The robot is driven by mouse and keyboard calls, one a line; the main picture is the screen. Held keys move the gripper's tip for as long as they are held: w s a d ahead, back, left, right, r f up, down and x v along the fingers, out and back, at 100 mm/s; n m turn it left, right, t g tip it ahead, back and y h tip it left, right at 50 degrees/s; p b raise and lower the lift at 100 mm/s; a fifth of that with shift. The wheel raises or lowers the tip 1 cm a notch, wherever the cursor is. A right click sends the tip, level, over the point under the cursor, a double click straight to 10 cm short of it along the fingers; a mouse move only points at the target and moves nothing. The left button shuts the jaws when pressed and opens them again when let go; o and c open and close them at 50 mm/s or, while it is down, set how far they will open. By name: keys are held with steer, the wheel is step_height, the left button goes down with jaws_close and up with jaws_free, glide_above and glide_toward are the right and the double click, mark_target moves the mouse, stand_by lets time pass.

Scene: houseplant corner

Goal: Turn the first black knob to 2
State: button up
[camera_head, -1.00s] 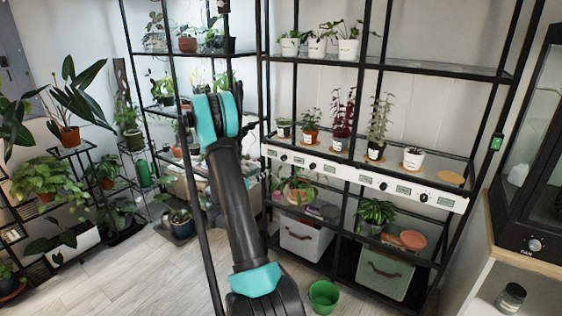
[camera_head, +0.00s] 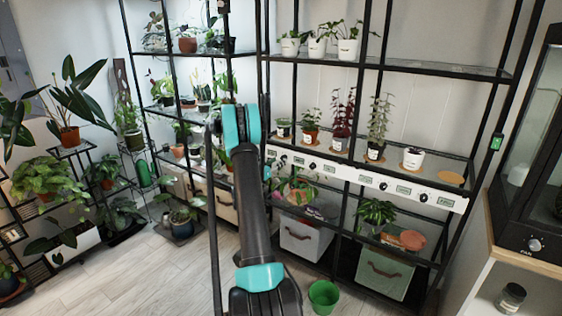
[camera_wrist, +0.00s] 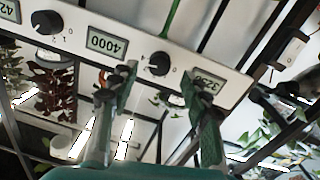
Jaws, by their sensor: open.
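A white control panel (camera_head: 350,176) with black knobs and small displays runs along the shelf front in the head view. The leftmost visible black knob (camera_head: 283,158) there appears as the middle knob (camera_wrist: 159,64) in the upside-down wrist view. It sits between a display reading 4000 (camera_wrist: 106,42) and another display (camera_wrist: 208,83). A second black knob (camera_wrist: 46,22) is at the upper left, with small digits around it. My gripper (camera_wrist: 166,90) is open and empty, its fingers apart below the middle knob in the picture. Contact and the knob's exact setting cannot be told.
Potted plants (camera_head: 341,120) stand on the shelf just above the panel. Below are storage bins (camera_head: 384,274) and another plant (camera_head: 376,211). A black shelf post (camera_head: 264,70) rises near my arm. A green bucket (camera_head: 323,296) stands on the floor.

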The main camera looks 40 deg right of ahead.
mark_target(282, 159)
steer(key=shift+x, duration=1.6)
jaws_close()
